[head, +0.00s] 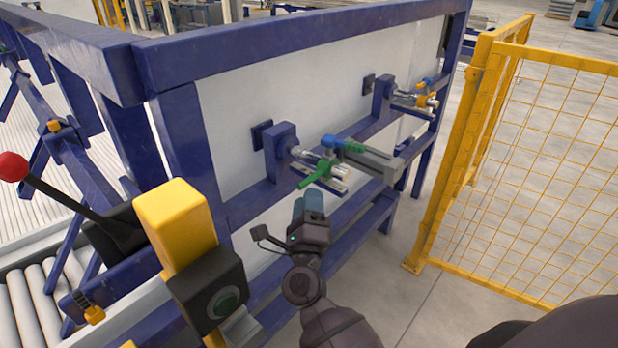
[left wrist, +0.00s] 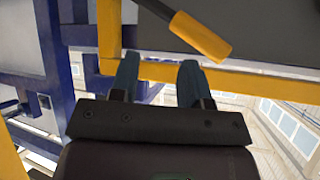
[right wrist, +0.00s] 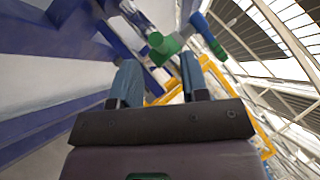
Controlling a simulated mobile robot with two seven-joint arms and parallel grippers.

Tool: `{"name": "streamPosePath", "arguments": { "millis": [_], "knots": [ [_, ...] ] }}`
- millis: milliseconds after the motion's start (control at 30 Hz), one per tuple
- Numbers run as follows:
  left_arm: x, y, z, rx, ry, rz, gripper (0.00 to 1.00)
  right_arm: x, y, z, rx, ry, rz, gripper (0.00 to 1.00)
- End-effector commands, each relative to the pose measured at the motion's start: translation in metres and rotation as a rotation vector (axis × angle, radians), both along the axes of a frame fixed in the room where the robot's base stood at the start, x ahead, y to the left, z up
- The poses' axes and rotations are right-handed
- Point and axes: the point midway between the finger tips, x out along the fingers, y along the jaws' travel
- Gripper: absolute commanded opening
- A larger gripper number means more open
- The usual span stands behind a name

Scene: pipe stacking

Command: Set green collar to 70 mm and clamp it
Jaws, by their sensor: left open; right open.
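A green collar with a lever-like arm (head: 318,174) sits on the fixture that sticks out from the blue frame. A blue piece (head: 328,141) and a second green part (head: 349,147) are beside it. My right gripper (head: 309,200) is just below and in front of the green lever, empty. In the right wrist view, its open fingers (right wrist: 160,70) point up toward the green collar (right wrist: 166,50), which shows beyond and between the tips, apart from them. My left gripper (left wrist: 157,72) is open and empty in the left wrist view and is not seen in the head view. No scale is readable.
A second fixture with orange parts (head: 425,99) is farther along the blue frame (head: 180,128). A yellow post with a black button box (head: 208,288) stands nearby. A yellow mesh fence (head: 540,160) is at right. An orange-yellow bar end (left wrist: 200,36) is near the left fingers.

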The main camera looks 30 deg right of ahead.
Motion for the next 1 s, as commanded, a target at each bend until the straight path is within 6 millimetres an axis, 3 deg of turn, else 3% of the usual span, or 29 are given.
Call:
{"name": "streamPosePath", "arguments": {
  "millis": [300, 767, 1000],
  "knots": [
    [0.003, 0.000, 0.010, 0.000, -0.008, 0.000, 0.43, 0.036, -0.021, 0.019, -0.002, -0.001, 0.000, 0.41],
    [0.005, 0.000, 0.014, 0.000, -0.015, 0.000, 0.43, 0.044, -0.026, 0.021, -0.003, 0.001, 0.000, 0.41],
    [0.005, 0.000, 0.014, 0.000, -0.015, 0.000, 0.43, 0.044, -0.026, 0.022, -0.003, 0.001, 0.000, 0.06]
  ]
}}
